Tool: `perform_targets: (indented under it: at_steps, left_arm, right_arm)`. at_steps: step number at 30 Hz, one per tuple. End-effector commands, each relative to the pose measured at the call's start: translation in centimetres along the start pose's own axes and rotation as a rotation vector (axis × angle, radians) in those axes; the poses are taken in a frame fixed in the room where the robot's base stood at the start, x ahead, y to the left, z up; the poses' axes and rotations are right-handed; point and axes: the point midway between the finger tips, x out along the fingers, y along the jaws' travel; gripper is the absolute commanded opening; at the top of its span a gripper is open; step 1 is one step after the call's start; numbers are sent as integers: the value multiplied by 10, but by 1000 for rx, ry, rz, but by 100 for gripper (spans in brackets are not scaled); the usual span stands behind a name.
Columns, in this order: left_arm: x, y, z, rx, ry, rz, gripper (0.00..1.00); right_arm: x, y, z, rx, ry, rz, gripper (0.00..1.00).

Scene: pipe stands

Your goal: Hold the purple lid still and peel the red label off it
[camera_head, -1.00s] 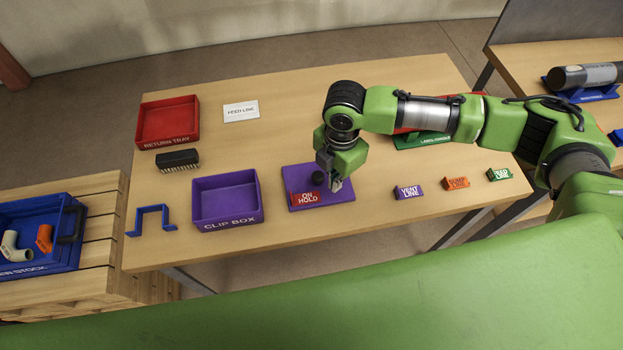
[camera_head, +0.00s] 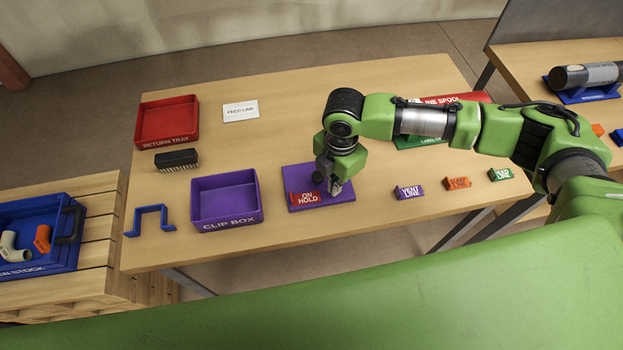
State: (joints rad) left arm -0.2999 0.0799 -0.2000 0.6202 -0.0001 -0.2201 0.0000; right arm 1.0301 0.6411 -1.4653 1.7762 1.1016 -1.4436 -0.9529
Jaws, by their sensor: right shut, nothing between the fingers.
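The purple lid (camera_head: 344,200) lies flat on the wooden table, right of the purple clip box. The red label (camera_head: 306,199), marked "ON HOLD", lies on its front left part. A dark round knob shows on the lid, partly hidden by my right gripper (camera_head: 334,191). That gripper points down over the lid, just right of the label. It is shut and empty; whether its tips touch the lid or label I cannot tell. My left gripper is not in view.
The purple clip box (camera_head: 227,222) stands close left of the lid. A red return tray (camera_head: 167,142), dark brush (camera_head: 177,160) and blue bracket (camera_head: 150,221) are at left. Table in front is narrow and clear.

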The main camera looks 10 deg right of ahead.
Motion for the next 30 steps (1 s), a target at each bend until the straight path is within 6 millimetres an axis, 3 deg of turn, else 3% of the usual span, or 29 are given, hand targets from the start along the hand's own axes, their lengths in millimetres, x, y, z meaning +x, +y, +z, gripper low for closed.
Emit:
perform_targets:
  at_steps: [30]
  left_arm:
    - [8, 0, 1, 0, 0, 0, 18]
  right_arm:
    - [21, 0, 0, 0, 0, 0, 0]
